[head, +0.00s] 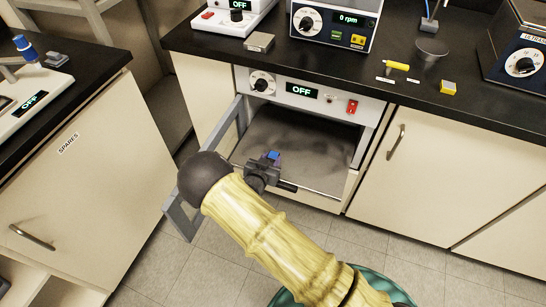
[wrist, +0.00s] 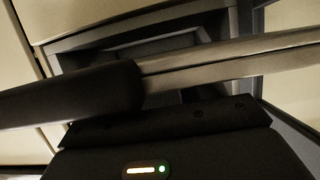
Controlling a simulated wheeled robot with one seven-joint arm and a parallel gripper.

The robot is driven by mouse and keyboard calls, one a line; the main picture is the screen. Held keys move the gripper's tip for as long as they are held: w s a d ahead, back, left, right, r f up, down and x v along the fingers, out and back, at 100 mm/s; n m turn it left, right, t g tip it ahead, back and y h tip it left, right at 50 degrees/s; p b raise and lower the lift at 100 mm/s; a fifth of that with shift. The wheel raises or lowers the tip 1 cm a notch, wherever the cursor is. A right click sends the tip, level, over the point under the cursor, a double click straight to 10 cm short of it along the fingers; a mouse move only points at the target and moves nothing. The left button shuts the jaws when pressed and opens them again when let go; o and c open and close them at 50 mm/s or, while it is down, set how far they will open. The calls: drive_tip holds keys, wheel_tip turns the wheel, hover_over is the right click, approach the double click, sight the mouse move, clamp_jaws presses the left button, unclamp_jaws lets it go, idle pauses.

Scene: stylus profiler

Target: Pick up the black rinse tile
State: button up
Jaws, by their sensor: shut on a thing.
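I cannot make out a black rinse tile for certain in either view. My gripper (head: 284,186) is in front of the open compartment under the bench, partly hidden by my arm. It is shut on a pale metal bar (head: 318,193) that runs along the compartment's front lower edge. In the wrist view the bar (wrist: 230,60) runs out to the right from a dark finger of my gripper (wrist: 135,85). The far finger is hidden there.
The compartment (head: 310,135) has a panel reading OFF above it. A grey frame (head: 181,218) juts out at its left. The black bench (head: 400,60) carries a grey block (head: 259,41), a yellow-grey block (head: 448,88) and instruments. A dark block (head: 57,60) sits on the left bench.

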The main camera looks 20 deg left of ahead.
wheel_tip(320, 180, up, 10)
drive_tip(key=p, duration=0.1)
drive_tip(key=shift+p, duration=0.3)
idle(0.5)
